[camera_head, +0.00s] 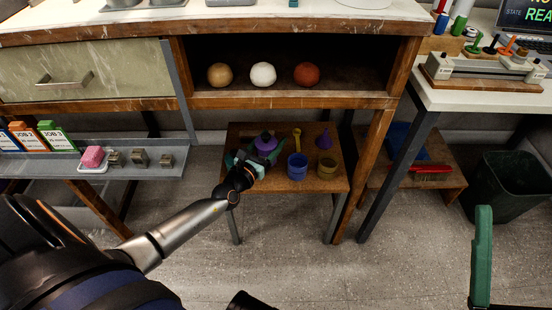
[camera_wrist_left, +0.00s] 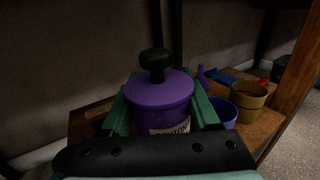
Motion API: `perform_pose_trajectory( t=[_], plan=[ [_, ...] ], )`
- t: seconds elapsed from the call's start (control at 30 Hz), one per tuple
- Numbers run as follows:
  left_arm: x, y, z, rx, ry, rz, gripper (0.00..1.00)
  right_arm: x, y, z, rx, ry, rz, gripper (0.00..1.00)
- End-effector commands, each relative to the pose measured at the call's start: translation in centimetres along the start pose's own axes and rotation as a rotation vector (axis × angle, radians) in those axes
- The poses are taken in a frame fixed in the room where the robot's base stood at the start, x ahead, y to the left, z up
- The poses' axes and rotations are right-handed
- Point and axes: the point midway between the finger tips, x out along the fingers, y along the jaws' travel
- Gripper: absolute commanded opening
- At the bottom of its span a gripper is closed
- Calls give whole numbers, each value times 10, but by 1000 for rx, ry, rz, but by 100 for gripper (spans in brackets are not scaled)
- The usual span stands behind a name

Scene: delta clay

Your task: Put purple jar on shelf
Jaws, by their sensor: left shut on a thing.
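The purple jar (camera_head: 265,144) has a black knob lid and a pale label. In the left wrist view the jar (camera_wrist_left: 160,100) is upright between the green fingers. My left gripper (camera_head: 247,160) is shut on it, over the back left of a low wooden stand (camera_head: 317,183). I cannot tell whether the jar's base touches the stand. The open wooden shelf compartment (camera_head: 290,89) is above and behind, under the bench top. It holds a tan ball (camera_head: 220,75), a white ball (camera_head: 263,75) and a red-brown ball (camera_head: 306,75).
The stand also bears a blue cup (camera_head: 297,167), a yellow cup (camera_head: 327,169), a purple cone (camera_head: 325,139) and a yellow tool (camera_head: 297,140). A brush (camera_head: 430,173) lies on a low shelf at right. A dark bin (camera_head: 509,186) stands farther right.

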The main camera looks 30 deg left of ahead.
Motion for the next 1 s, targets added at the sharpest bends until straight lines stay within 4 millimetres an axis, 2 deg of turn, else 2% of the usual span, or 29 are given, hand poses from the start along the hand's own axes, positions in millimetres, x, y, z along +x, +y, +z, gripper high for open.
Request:
perform_pose_trajectory(
  t=[0.03, 0.27, 0.5, 0.9, 0.93, 1.0],
  plan=[
    [0, 0, -14, 2, -1, -1, 0, -8, -4, 8, -2, -4, -2, 92],
    [0, 0, -29, 1, -2, 0, 0, -14, -9, 16, -12, -14, -7, 92],
    [1, 0, -61, 0, -2, 0, 0, -28, -19, 33, -25, -28, -15, 92],
    [0, 0, -63, 0, -2, -1, 0, -27, -18, 32, -26, -30, -17, 92],
    [0, 0, -63, -1, -1, -1, 66, -27, -19, 32, -26, -30, -17, 92],
    [0, 0, -63, -1, -1, -1, 74, -27, -18, 32, -25, -30, -16, 92]
  ],
)
